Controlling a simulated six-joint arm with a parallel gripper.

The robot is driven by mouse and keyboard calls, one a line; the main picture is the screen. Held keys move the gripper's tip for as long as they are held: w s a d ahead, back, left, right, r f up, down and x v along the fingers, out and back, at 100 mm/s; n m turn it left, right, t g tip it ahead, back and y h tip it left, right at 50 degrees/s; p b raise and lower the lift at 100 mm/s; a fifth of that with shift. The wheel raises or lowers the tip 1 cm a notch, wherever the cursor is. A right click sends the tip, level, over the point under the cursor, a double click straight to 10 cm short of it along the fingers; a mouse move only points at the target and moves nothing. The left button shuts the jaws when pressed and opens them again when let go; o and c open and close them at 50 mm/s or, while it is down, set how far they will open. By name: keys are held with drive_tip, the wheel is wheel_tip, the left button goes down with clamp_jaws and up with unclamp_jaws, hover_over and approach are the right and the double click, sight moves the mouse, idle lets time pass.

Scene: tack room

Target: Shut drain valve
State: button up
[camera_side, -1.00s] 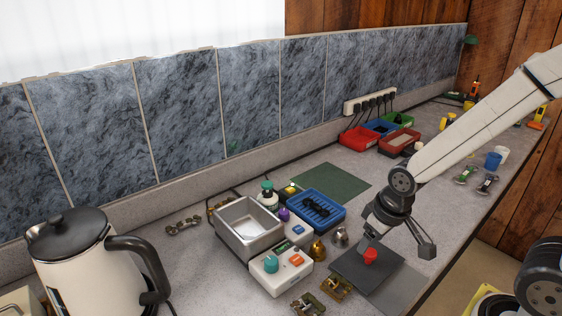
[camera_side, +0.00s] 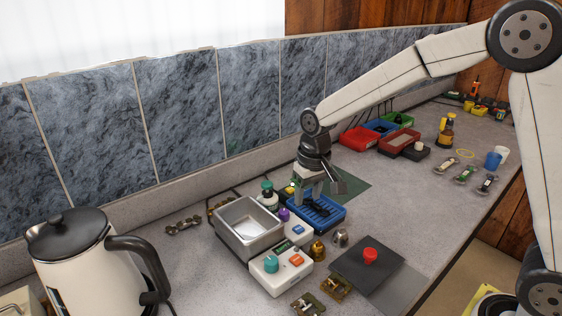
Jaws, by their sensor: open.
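No part is labelled as the drain valve, and I cannot tell for sure which one it is. A steel basin (camera_side: 272,243) stands at the middle of the counter. In front of it is a white box (camera_side: 282,277) with a teal knob (camera_side: 271,264) and an orange switch (camera_side: 296,259). A purple knob (camera_side: 284,214) sits just behind the basin's right side. My gripper (camera_side: 318,196) is open, pointing down over the blue tray (camera_side: 330,220), right of the purple knob. Its fingers partly hide the tray, and I cannot tell if they touch anything.
A dark plate with a red knob (camera_side: 370,256) lies at the front right. Brass and steel bell-shaped pieces (camera_side: 318,250) stand between plate and box. A kettle (camera_side: 78,262) fills the near left. A bottle (camera_side: 267,196) stands behind the basin. The counter right of the green mat is partly clear.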

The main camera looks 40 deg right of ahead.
drive_tip(key=r+g, duration=0.1)
drive_tip(key=r, duration=0.1)
hover_over(284, 211)
drive_tip(key=shift+d+f+m, duration=0.15)
drive_tip(key=shift+f+m, duration=0.05)
drive_tip(key=shift+m, duration=0.1)
drive_tip(key=shift+f, duration=0.15)
drive_tip(key=shift+f, duration=3.8)
clamp_jaws()
